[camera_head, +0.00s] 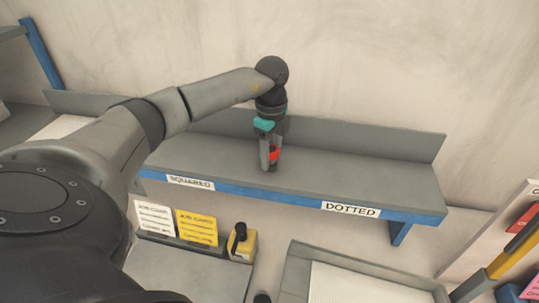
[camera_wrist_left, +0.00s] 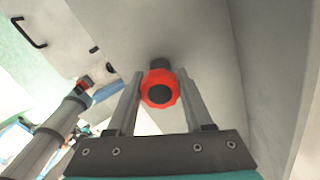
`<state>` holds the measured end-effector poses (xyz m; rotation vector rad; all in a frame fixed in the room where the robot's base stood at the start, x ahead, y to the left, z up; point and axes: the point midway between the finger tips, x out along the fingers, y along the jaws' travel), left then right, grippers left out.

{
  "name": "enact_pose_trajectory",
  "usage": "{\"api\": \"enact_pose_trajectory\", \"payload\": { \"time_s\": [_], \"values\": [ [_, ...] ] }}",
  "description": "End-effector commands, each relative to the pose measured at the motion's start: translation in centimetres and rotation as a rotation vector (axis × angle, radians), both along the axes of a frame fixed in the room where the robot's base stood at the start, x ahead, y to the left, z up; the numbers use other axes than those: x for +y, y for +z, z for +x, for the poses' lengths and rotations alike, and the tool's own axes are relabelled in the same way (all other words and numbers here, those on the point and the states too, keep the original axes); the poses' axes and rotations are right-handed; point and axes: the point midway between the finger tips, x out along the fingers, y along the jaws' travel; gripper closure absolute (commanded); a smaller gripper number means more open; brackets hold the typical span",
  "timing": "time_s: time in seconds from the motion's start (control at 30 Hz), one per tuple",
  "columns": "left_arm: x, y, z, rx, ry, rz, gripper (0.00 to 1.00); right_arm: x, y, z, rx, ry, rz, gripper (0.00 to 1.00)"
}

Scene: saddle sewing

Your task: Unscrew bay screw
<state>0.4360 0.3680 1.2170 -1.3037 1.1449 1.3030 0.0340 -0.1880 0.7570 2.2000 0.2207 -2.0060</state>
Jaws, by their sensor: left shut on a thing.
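A red scalloped knob with a dark centre, which I take as the bay screw (camera_head: 275,154), is at the grey shelf (camera_head: 340,175) near the boundary between the labels SQUARED (camera_head: 190,182) and DOTTED (camera_head: 351,209). In the left wrist view the red knob (camera_wrist_left: 152,90) sits between the two fingers, with a dark part behind it. My left gripper (camera_head: 268,162) points down at the shelf and is shut on the red knob. Whether the knob touches the shelf is hard to tell. My right gripper is out of view.
Below the shelf stand a white card (camera_head: 154,217), a yellow card (camera_head: 197,228) and a yellow block with a black top (camera_head: 242,244). A grey tray (camera_head: 297,262) with a white sheet lies at bottom right. The shelf's right half is clear.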

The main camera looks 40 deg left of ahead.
Motion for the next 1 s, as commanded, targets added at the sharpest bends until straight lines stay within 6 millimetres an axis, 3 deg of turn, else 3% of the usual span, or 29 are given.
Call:
{"api": "enact_pose_trajectory", "payload": {
  "time_s": [0.13, 0.4, 0.77, 0.8, 1.0],
  "values": [
    [-0.06, -0.12, -0.06, 0.003, 0.032, 0.0, 1.0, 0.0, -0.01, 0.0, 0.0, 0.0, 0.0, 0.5],
    [-0.06, -0.16, -0.11, 0.004, 0.263, -0.001, 1.0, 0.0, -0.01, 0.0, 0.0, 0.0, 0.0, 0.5],
    [-0.06, -0.17, -0.11, 0.004, 0.289, 0.0, 1.0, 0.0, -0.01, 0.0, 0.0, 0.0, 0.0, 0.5],
    [-0.07, -0.17, -0.11, 0.004, 0.288, 0.0, 0.47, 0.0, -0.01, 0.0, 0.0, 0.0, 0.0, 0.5],
    [-0.04, -0.11, -0.08, 0.003, 0.288, -0.001, 0.25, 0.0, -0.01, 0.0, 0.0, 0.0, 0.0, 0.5]
  ]
}}
